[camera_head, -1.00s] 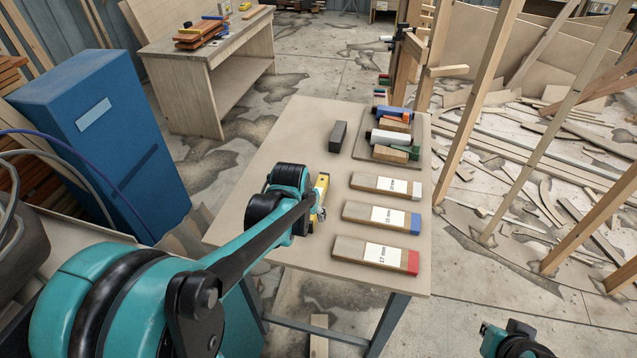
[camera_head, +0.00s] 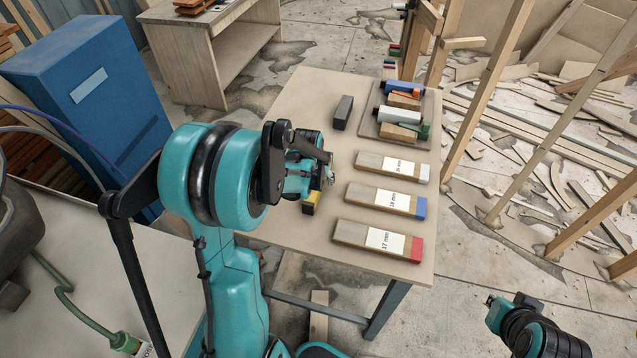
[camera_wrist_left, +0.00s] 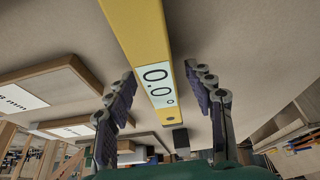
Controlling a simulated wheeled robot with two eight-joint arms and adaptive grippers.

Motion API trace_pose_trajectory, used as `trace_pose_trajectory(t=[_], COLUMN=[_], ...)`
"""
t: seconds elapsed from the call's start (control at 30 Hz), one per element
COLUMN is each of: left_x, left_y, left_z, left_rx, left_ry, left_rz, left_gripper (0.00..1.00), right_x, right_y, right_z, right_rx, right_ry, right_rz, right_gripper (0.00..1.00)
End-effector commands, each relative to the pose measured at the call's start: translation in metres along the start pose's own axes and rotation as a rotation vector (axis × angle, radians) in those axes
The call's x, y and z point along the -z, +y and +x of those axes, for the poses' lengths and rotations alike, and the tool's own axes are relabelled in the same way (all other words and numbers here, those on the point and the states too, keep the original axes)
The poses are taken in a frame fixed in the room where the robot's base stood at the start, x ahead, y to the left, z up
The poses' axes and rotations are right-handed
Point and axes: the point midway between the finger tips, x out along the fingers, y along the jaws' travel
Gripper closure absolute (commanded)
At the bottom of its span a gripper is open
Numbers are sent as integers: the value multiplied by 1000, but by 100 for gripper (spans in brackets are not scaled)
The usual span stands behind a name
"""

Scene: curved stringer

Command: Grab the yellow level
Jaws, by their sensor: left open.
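The yellow level (camera_wrist_left: 125,30) lies on the table with a display reading 0.0°. In the head view, only a short yellow end (camera_head: 312,200) shows; my left arm and gripper hide the rest. My left gripper (camera_head: 326,178) is low over the table at the level. In the left wrist view, its fingers (camera_wrist_left: 163,100) are open, one on each side of the level's display end, with gaps on both sides. My right arm's end (camera_head: 510,318) shows at the bottom right, away from the table; its fingers cannot be made out.
Labelled wood blocks, 17 mm (camera_head: 378,241), 18 mm (camera_head: 386,201) and another (camera_head: 392,167), lie right of the level. A dark block (camera_head: 343,112) and a board of mixed items (camera_head: 400,112) are behind. A blue cabinet (camera_head: 85,105) stands left.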

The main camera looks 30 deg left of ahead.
Motion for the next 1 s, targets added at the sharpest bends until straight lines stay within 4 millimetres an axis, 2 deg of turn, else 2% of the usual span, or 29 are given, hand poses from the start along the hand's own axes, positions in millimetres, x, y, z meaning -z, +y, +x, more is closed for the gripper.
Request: trace_pose_trajectory(t=[0.1, 0.3, 0.73, 0.87, 1.0], left_x=[0, 0, 3, 8, 18], left_y=[0, 0, 0, 0, 3], left_z=[-1, -1, -7, -21, -46], left_rx=[0, 0, 0, 0, -1], left_ry=[0, 0, 1, 1, 0], left_rz=[0, 0, 0, 0, 2], left_gripper=[47, 99, 100, 100, 100], right_x=[0, 0, 2, 6, 12], right_y=[0, 0, 0, 0, 0], right_z=[0, 0, -3, -8, -17], right_rx=[0, 0, 0, 0, 0], right_ry=[0, 0, 0, 0, 0], right_rz=[0, 0, 0, 0, 0], right_gripper=[100, 100, 100, 100, 100])
